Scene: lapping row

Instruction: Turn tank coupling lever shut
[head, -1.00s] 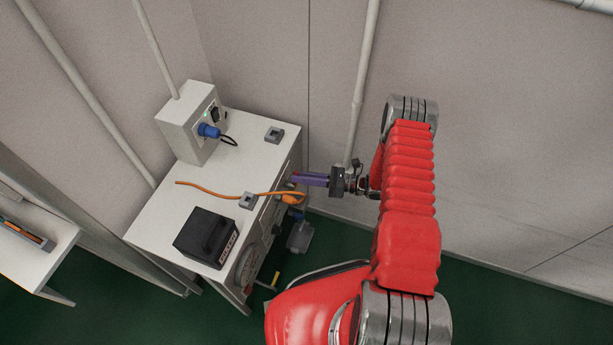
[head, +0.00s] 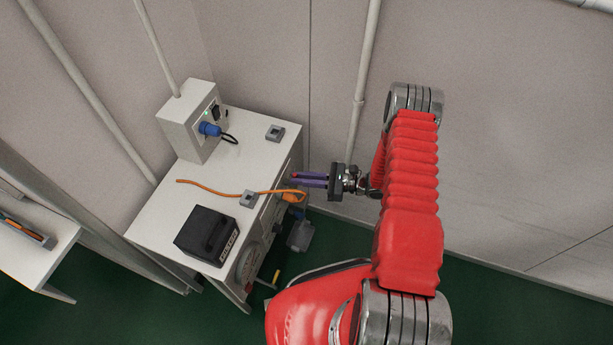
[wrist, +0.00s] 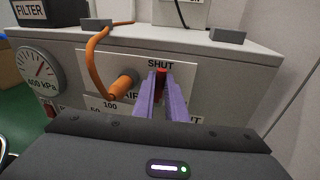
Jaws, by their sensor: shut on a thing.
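The lever (wrist: 161,71) shows as a small red piece between my fingertips in the wrist view, just under the word SHUT on the white plate (wrist: 185,66). My gripper (wrist: 164,77) has two purple fingers, shut on the lever; they hide most of it. In the head view my gripper (head: 299,179) reaches left to the cabinet's front face, and the lever cannot be made out there. The orange hose (wrist: 92,60) ends in a coupling (wrist: 126,79) just left of the fingers.
The white cabinet (head: 170,205) carries a black FILTER box (head: 207,236), grey blocks and a grey box with a blue plug (head: 208,129). A pressure gauge (wrist: 41,70) sits left on its front. A vertical pipe (head: 361,100) runs up the wall behind my gripper.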

